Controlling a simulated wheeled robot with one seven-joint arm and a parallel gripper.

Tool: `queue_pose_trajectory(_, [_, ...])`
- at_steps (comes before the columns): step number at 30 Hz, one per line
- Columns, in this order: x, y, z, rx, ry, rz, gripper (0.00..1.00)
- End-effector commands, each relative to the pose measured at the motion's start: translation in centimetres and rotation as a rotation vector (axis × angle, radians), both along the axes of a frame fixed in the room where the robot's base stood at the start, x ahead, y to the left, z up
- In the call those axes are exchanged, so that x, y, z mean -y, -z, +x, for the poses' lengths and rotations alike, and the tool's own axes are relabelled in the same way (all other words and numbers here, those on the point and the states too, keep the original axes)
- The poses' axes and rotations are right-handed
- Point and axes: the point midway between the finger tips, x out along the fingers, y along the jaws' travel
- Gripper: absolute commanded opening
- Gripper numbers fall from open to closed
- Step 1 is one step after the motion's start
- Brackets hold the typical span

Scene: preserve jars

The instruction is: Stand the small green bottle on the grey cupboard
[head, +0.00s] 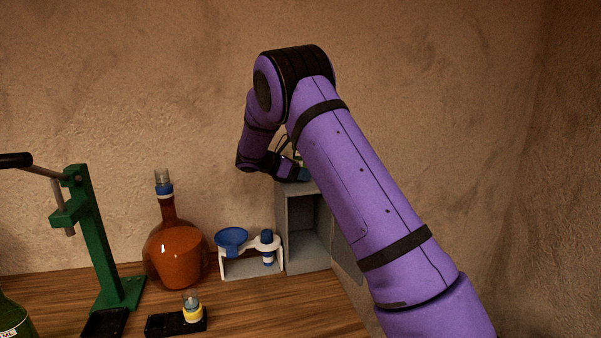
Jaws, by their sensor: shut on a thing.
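The grey cupboard (300,232) stands at the back of the table against the wall, with its front open. My gripper (298,171) is just over the cupboard's top, partly hidden behind my purple arm. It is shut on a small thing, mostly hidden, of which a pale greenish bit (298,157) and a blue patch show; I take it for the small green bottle. I cannot tell whether its base touches the cupboard's top or whether it is upright.
Left of the cupboard is a white stand (252,270) with a blue funnel (231,239) and a blue-capped vial (267,248). A larger green bottle (12,318) is cut off at lower left.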

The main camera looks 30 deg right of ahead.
Motion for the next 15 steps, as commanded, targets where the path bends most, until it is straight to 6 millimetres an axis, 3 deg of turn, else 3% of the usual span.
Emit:
queue_pose_trajectory(2, [0.00,0.15,0.01,0.000,0.000,-0.001,0.34])
queue_pose_trajectory(3, [-0.01,0.22,0.00,0.000,0.000,0.000,0.69])
queue_pose_trajectory(6, [-0.01,0.21,0.00,-0.001,0.000,0.000,0.88])
queue_pose_trajectory(15, [-0.01,-0.01,0.00,0.000,0.000,0.000,0.88])
